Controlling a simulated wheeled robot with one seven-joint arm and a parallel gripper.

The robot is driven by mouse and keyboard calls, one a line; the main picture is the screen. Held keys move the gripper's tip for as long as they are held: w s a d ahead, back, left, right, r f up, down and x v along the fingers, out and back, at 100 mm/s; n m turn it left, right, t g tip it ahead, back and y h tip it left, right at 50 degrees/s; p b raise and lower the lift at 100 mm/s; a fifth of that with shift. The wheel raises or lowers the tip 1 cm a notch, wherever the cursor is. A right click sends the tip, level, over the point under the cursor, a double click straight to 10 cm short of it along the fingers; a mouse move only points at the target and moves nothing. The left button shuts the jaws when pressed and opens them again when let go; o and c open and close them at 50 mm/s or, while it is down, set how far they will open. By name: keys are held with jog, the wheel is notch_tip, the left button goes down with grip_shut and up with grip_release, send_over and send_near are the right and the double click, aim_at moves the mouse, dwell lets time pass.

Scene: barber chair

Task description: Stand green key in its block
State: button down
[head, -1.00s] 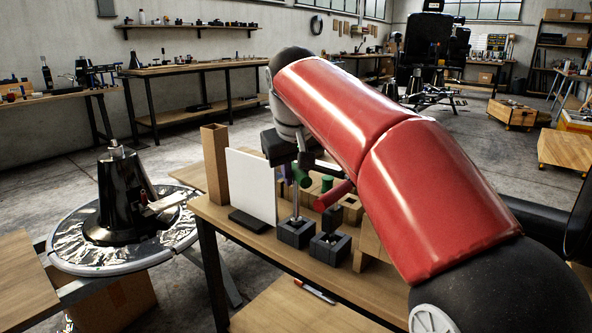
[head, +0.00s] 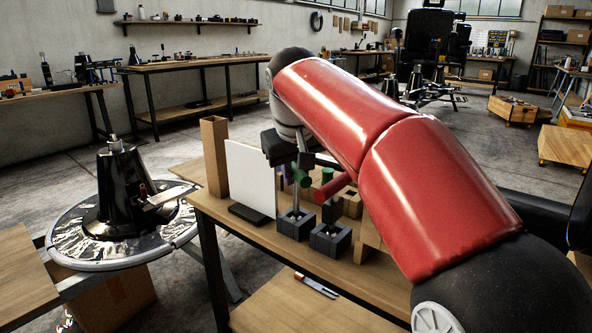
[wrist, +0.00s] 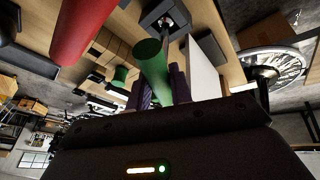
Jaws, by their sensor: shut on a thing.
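The green key (head: 302,177) has a thick green handle and a thin metal shaft pointing down. My gripper (head: 294,172) is shut on it, with purple fingers on both sides of the handle in the wrist view (wrist: 160,92). The key's green handle (wrist: 153,62) fills the middle of that view. The shaft is roughly upright over the left dark grey block (head: 295,226), its lower end at the square opening. I cannot tell how deep it sits. The block (wrist: 166,20) also shows at the top of the wrist view.
A red-handled key (head: 334,188) stands at a second dark block (head: 330,240), close on the right. A white panel (head: 250,180) stands close on the left, beside a tall wooden post (head: 215,155). Wooden blocks and another green cylinder (head: 327,175) are behind.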

jog(key=c, duration=1.2)
grip_release()
jog(key=shift+o, duration=0.2)
